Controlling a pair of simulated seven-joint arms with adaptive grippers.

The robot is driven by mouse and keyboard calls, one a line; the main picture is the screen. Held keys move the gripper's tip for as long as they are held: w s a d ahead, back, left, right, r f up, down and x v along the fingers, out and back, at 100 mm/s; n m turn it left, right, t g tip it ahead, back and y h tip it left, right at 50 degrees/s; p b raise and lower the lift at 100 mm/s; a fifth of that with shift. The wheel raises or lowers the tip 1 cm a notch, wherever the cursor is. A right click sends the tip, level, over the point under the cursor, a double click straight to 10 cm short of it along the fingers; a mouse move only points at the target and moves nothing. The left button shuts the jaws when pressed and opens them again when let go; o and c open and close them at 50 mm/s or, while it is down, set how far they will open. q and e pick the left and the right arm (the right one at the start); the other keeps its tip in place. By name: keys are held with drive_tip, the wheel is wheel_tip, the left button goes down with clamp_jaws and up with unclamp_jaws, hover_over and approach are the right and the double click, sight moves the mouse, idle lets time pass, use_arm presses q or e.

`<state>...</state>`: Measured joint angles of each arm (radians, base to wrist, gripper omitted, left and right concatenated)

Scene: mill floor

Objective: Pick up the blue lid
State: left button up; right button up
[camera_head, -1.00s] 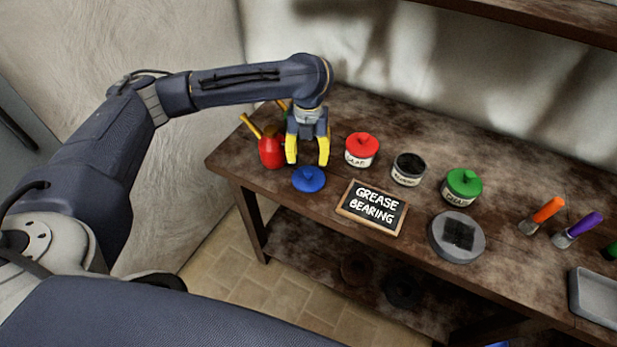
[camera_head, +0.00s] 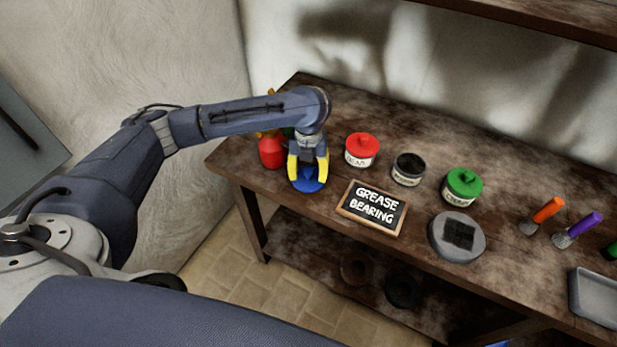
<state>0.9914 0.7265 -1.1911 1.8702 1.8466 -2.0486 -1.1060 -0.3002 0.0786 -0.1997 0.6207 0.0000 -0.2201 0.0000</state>
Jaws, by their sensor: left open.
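The blue lid (camera_head: 309,187) lies on the wooden table near its front left edge. My left gripper (camera_head: 308,181) is over the lid, pointing down, with its yellow fingers open on either side of the lid's middle. The fingers hide part of the lid; I cannot tell whether they touch it. My right gripper is not in view.
A red oil can (camera_head: 271,152) stands close left of the gripper. To the right are a red-lidded jar (camera_head: 361,150), an open jar (camera_head: 408,169), a green-lidded jar (camera_head: 462,187) and a chalkboard sign (camera_head: 372,206). A round grey block (camera_head: 457,237) sits near the front edge.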

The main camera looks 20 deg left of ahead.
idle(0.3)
use_arm(q)
clamp_jaws()
idle(0.4)
